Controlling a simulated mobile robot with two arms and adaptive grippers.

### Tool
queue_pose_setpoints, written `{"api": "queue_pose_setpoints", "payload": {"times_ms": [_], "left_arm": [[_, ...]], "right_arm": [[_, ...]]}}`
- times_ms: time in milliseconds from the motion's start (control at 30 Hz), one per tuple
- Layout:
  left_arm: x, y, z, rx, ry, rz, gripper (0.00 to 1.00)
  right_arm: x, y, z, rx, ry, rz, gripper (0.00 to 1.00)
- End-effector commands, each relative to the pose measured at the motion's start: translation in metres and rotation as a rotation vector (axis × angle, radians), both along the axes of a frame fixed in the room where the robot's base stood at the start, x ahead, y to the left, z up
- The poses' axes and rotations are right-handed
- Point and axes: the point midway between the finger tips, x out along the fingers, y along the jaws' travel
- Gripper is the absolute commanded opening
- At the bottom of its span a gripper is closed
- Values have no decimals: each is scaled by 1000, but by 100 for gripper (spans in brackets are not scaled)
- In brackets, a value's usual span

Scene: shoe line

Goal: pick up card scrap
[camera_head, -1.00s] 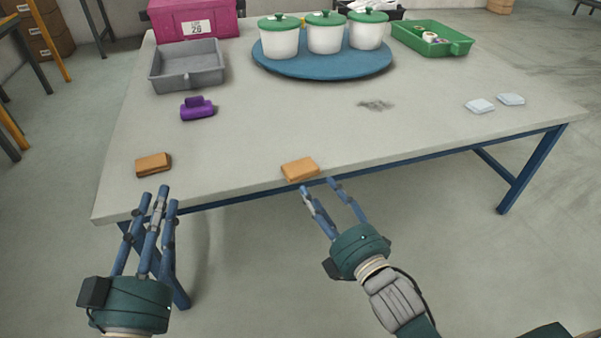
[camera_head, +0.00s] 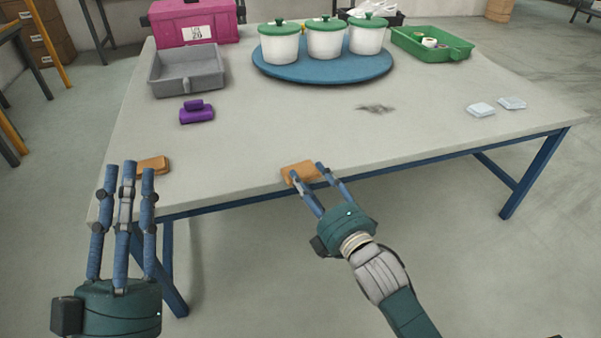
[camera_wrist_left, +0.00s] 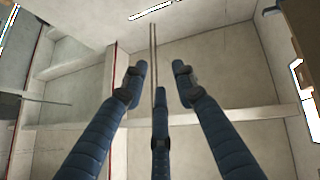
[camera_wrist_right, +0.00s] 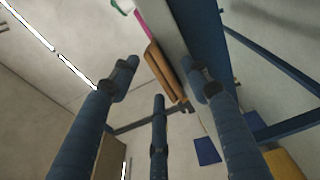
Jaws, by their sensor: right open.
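A brown, card-like block (camera_head: 304,169) lies at the table's front edge, near the middle. My right gripper (camera_head: 308,173) is open, with its fingertips at this block; one fingertip overlaps it in the head view. In the right wrist view, the brown block (camera_wrist_right: 160,70) shows between the spread fingers, beside the table edge; I cannot tell whether they touch it. A second brown block (camera_head: 155,164) lies at the front left, partly hidden behind my left gripper (camera_head: 130,168). That gripper is open and empty, in front of the table corner.
A purple object (camera_head: 197,113), a grey tray (camera_head: 187,88) and a pink box (camera_head: 215,25) stand on the left. White pots with green lids are on a blue round board (camera_head: 323,72). A green tray (camera_head: 445,48) and white pieces (camera_head: 481,110) are on the right. The table middle is mostly clear.

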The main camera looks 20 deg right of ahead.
Motion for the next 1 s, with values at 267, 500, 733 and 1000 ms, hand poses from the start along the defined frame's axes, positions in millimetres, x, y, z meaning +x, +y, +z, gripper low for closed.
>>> {"api": "queue_pose_setpoints", "payload": {"times_ms": [267, 500, 733, 1000], "left_arm": [[0, 0, 0, 1, 2, 0, 28], [0, 0, 0, 1, 2, 1, 28], [7, -1, -7, 12, 45, 2, 28], [30, -2, -48, 72, 254, 14, 28]], "right_arm": [[0, 0, 0, 0, 0, 0, 6], [0, 0, 0, 0, 0, 0, 6], [0, 0, 6, 0, -1, 0, 6], [0, 0, 28, 0, -3, 1, 6]]}}
